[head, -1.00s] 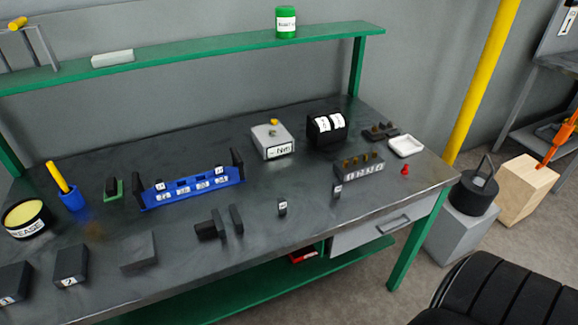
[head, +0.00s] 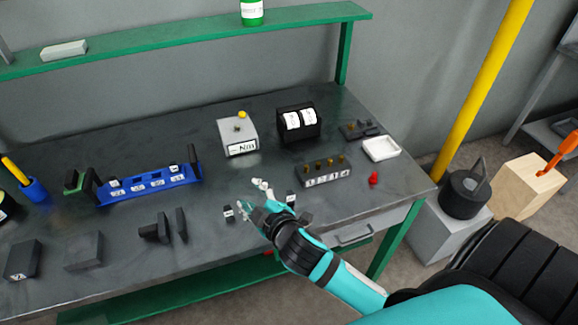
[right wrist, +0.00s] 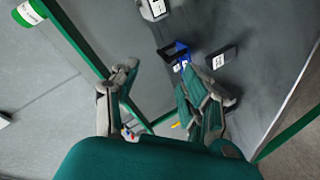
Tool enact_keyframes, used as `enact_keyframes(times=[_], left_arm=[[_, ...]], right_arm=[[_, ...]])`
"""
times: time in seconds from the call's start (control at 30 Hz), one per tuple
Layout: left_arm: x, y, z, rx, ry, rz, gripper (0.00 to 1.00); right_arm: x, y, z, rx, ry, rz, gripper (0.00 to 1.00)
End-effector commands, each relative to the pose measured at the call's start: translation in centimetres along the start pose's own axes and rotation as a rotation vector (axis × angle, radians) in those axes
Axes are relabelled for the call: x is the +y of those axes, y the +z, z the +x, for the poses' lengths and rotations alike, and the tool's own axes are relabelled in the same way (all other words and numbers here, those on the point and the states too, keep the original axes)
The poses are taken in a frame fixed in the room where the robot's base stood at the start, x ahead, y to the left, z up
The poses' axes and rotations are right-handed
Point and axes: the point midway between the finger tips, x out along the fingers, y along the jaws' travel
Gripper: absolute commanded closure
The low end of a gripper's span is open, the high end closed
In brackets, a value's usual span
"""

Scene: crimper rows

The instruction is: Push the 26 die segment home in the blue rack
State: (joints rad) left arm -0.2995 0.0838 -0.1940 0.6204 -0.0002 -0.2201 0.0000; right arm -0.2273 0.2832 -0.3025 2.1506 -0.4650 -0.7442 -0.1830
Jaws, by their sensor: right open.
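The blue rack (head: 190,180) lies on the left half of the bench, with dark upright end plates and a row of white labels. Two small dark segments with white labels stand in it, one toward the left (head: 116,183) and one toward the right (head: 174,169). Their numbers are too small to read, so I cannot tell which is the 26. Part of the rack shows in the right wrist view (right wrist: 178,56). My right gripper (head: 252,197) is open and empty, over the bench to the right of the rack and apart from it. My left gripper is out of view.
Two loose labelled segments (head: 229,213) (head: 291,198) stand close to my right gripper. Dark blocks (head: 155,229) stand in front of the rack. Behind are a grey labelled box (head: 238,136) and a black roll holder (head: 299,122); a grey pin block (head: 324,174) is at right.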

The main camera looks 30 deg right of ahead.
Motion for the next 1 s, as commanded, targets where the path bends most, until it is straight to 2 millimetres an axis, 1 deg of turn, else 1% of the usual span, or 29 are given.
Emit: enact_keyframes(times=[0.03,0.07,0.1,0.17,0.2,0.23,0.27,0.3,0.33,0.37,0.4,0.43,0.47,0.5,0.57,0.6,0.63,0.67,0.7,0.73,0.77,0.8,0.9,1.0], left_arm=[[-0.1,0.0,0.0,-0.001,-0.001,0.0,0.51],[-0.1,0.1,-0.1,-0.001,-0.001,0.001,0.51],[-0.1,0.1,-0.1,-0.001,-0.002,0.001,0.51],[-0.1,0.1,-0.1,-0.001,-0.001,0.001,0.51],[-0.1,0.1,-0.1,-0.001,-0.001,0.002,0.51],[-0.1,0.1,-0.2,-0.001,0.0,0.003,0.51],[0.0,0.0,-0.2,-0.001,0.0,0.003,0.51],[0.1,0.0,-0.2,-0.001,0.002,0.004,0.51],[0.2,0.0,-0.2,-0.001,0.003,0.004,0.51],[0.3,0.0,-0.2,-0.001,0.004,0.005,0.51],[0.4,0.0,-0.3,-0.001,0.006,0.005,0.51],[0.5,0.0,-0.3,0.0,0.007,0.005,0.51],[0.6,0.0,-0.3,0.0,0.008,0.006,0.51],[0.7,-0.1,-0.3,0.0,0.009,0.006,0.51],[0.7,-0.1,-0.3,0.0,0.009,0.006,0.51],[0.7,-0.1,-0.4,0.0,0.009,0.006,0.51],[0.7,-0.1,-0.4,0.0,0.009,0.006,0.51],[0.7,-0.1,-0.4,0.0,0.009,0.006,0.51],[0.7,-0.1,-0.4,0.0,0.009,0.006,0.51],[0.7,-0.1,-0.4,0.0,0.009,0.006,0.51],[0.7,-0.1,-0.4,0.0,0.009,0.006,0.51],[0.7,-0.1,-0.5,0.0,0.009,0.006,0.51],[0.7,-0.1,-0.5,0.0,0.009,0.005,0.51],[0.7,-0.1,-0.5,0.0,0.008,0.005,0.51]], right_arm=[[1.3,-2.3,0.8,0.088,0.052,-0.084,0.54],[2.1,-3.9,1.1,0.149,0.086,-0.142,0.54],[3.0,-6.1,1.5,0.232,0.133,-0.229,0.54],[4.1,-9.9,1.6,0.381,0.212,-0.388,0.54],[4.4,-12.8,1.4,0.496,0.269,-0.518,0.54],[4.4,-15.0,1.0,0.59,0.313,-0.627,0.54],[4.1,-16.9,0.6,0.684,0.354,-0.745,0.54],[3.1,-19.1,-0.1,0.811,0.401,-0.911,0.54],[2.2,-20.3,-0.7,0.905,0.43,-1.039,0.54],[1.0,-21.1,-1.1,0.997,0.453,-1.168,0.54],[-0.7,-21.4,-1.6,1.115,0.471,-1.344,0.54],[-1.9,-21.1,-1.7,1.201,0.474,-1.479,0.54],[-3.2,-20.4,-1.6,1.284,0.467,-1.616,0.54],[-4.5,-18.8,-1.3,1.389,0.439,-1.798,0.54],[-5.7,-15.2,-0.3,1.536,0.352,-2.067,0.54],[-5.7,-12.1,0.6,1.623,0.258,-2.241,0.54],[-5.2,-9.7,1.4,1.68,0.172,-2.358,0.54],[-4.6,-7.4,2.0,1.727,0.083,-2.455,0.54],[-3.4,-4.6,2.7,1.778,-0.042,-2.563,0.54],[-2.3,-2.8,3.1,-1.751,0.132,2.545,0.54],[-1.1,-1.0,3.4,-1.703,0.214,2.494,0.54],[0.5,0.9,3.8,-1.648,0.313,2.435,0.54],[4.1,4.7,4.0,-1.549,0.509,2.315,0.54],[6.7,7.0,3.9,-1.493,0.635,2.239,0.54]])
